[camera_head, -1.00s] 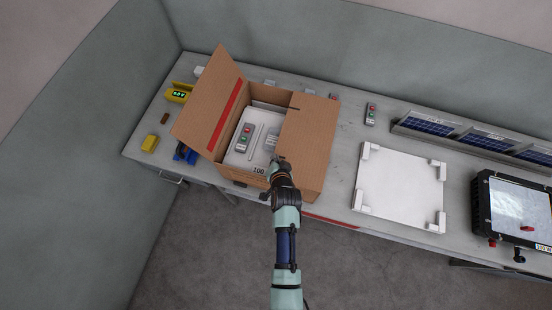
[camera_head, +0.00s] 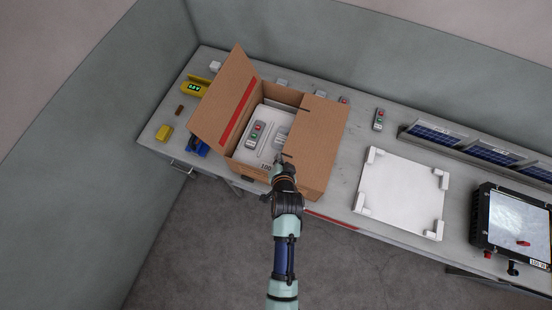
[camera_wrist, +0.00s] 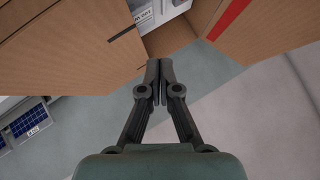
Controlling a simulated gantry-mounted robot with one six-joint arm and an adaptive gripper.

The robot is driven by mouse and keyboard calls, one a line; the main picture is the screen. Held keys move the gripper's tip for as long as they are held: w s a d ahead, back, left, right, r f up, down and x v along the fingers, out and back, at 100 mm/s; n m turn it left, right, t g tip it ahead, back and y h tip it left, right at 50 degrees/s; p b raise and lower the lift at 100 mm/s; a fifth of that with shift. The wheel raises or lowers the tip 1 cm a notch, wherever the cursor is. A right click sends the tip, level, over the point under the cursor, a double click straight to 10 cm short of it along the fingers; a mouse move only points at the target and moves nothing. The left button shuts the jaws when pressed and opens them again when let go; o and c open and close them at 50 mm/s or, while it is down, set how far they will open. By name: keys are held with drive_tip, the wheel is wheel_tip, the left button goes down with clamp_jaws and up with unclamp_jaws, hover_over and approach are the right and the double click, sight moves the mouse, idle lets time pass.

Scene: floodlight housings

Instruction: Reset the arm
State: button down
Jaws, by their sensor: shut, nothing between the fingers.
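My gripper (camera_wrist: 159,82) is shut and empty, its two fingers together in the wrist view. In the head view my gripper (camera_head: 279,160) is at the near side of an open cardboard box (camera_head: 252,172), over or close to its front edge. I cannot tell its exact height there. The box stands on the bench with its flaps spread. Inside lies a white sheet with a grey remote with red and green buttons (camera_head: 256,134) on it and a second pale grey item (camera_head: 280,138) beside it.
A white panel with corner blocks (camera_head: 402,193) lies right of the box. A black floodlight housing (camera_head: 515,222) stands at the far right, with solar panels (camera_head: 437,134) behind. Yellow items, including a meter (camera_head: 195,87), sit on the left of the grey bench (camera_head: 350,140).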

drive_tip(key=s+r, duration=0.1)
drive_tip(key=r, duration=0.1)
drive_tip(key=s+a+r, duration=0.1)
drive_tip(key=s, duration=0.1)
drive_tip(key=shift+a+r, duration=0.2)
drive_tip(key=shift+r, duration=0.15)
drive_tip(key=s+r+n+t+p, duration=0.1)
drive_tip(key=s+r+n+p, duration=0.1)
drive_tip(key=r, duration=1.3)
drive_tip(key=s+r+n+t+p, duration=0.1)
drive_tip(key=r+n, duration=0.4)
drive_tip(key=r, duration=1.1)
drive_tip(key=shift+s+a+h+p, duration=0.15)
drive_tip(key=shift+s+h+p, duration=0.25)
drive_tip(key=shift+s+p, duration=0.45)
drive_tip(key=shift+f, duration=0.1)
